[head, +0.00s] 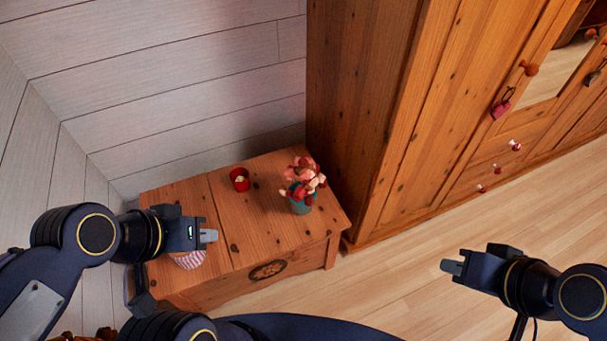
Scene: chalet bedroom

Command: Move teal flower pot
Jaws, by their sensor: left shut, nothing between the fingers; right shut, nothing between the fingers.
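The teal flower pot (301,206) holds red and pink flowers (304,176). It stands upright on the right part of a wooden chest (262,222), near the wardrobe side. My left gripper (213,236) is shut and empty over the left part of the chest, left of the pot and apart from it. My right gripper (447,267) is shut and empty over the floor, to the right of the chest and well apart from the pot.
A red cup or candle (240,179) stands left of the pot on the chest. A red-and-white striped item (189,259) is partly hidden under my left gripper. A tall wooden wardrobe (400,110) rises at the right. The wooden floor (400,285) is clear.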

